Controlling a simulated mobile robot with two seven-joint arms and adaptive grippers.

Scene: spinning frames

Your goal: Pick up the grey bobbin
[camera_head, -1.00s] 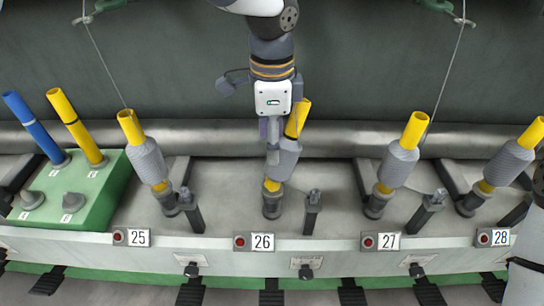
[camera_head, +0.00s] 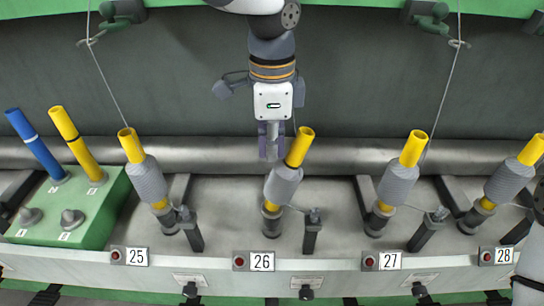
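Several grey bobbins on yellow tubes stand in a row on the machine. One grey bobbin (camera_head: 284,184) leans at station 26, with its yellow tube (camera_head: 300,147) rising above it. Others sit at station 25 (camera_head: 147,181), station 27 (camera_head: 397,184) and station 28 (camera_head: 508,181). My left gripper (camera_head: 271,152) hangs pointing down, just above and left of the station 26 bobbin in the picture. Its fingers look close together, seen nearly side-on, with nothing visible held in them. My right gripper is not clearly visible.
A green block (camera_head: 105,222) at the left holds a blue tube (camera_head: 36,145), a yellow tube (camera_head: 77,145) and grey knobs. Dark posts (camera_head: 312,232) stand beside the bobbins. A long grey roller (camera_head: 190,150) runs behind. Thin threads hang from above.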

